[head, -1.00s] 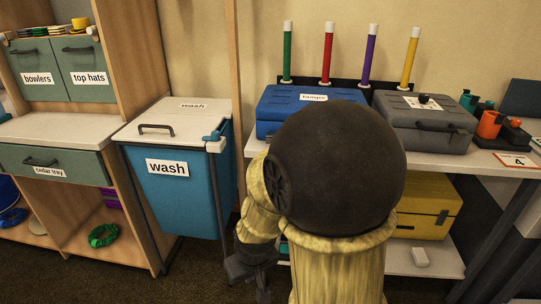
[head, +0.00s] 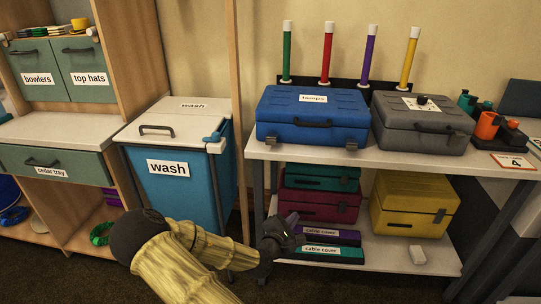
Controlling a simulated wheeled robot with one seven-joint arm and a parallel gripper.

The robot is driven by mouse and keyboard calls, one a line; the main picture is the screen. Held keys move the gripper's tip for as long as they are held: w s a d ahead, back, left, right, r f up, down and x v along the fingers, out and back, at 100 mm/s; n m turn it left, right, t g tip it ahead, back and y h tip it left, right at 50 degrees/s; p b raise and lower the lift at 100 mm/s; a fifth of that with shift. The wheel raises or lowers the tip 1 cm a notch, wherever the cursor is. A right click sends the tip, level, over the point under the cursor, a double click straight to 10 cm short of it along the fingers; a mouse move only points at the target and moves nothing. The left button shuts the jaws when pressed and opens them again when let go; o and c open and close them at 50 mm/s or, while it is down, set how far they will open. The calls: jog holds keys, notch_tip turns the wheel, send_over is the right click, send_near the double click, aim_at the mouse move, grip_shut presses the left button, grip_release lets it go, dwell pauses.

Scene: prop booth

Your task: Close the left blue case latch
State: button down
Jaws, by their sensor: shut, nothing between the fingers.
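The blue case (head: 300,124) labelled "lamps" lies on the white table, its lid down. Its left latch (head: 270,139) is a small dark piece on the front near the left corner; it is too small to tell whether it is shut. The right latch (head: 351,146) shows at the front right corner. My gripper (head: 291,220) is shut and empty, low in front of the lower shelf. It is below the left latch and well apart from the case.
A grey case (head: 450,139) stands right of the blue case, with upright coloured tubes behind. The table's front edge (head: 320,156) overhangs a lower shelf (head: 385,252) with teal, red and yellow cases and cable covers. A blue wash bin (head: 175,200) stands left.

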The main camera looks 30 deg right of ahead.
notch_tip(320, 180, up, 6)
jog(key=w+a+n+t+h, duration=0.2)
jog(key=w+n+t, duration=0.1)
jog(key=n+t, duration=0.25)
jog(key=n+t+y, duration=0.2)
jog(key=n+t, duration=0.3)
jog(key=n, duration=0.3)
send_near(270, 156)
jog(key=s+a+r, duration=0.1)
jog(key=s, duration=0.1)
jog(key=shift+p, duration=0.3)
jog(key=shift+d, duration=0.1)
jog(key=b+x, duration=0.1)
jog(key=x, duration=0.9)
jog(key=shift+r, duration=0.1)
jog(key=shift+a+r+p, duration=0.2)
jog(key=shift+p, duration=0.2)
jog(key=shift+d, duration=0.1)
